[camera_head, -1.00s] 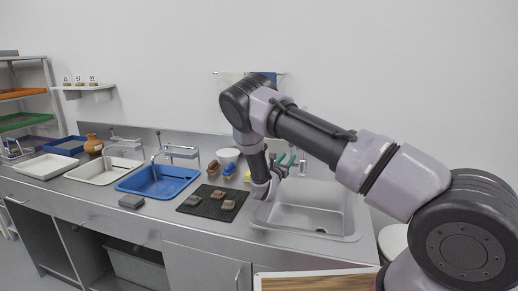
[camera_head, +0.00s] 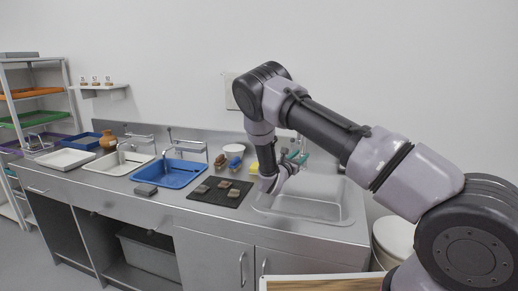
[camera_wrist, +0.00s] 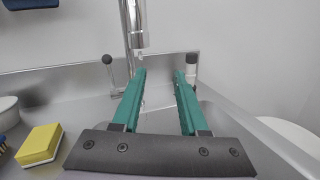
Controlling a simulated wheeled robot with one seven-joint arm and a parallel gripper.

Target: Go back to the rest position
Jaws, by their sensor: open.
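My gripper (camera_head: 292,152) is over the bare metal sink at the right end of the counter, with my arm reaching in from the right. In the wrist view its two green fingers (camera_wrist: 160,78) are apart, with nothing between them. Beyond the fingers stand a chrome faucet (camera_wrist: 134,28) and a black-knobbed lever. Several sherds (camera_head: 224,184) lie on a dark mat (camera_head: 203,199) to the left of my gripper, apart from it.
A yellow sponge (camera_wrist: 40,145) lies left of the fingers. A wooden-topped surface (camera_head: 325,284) is at the front.

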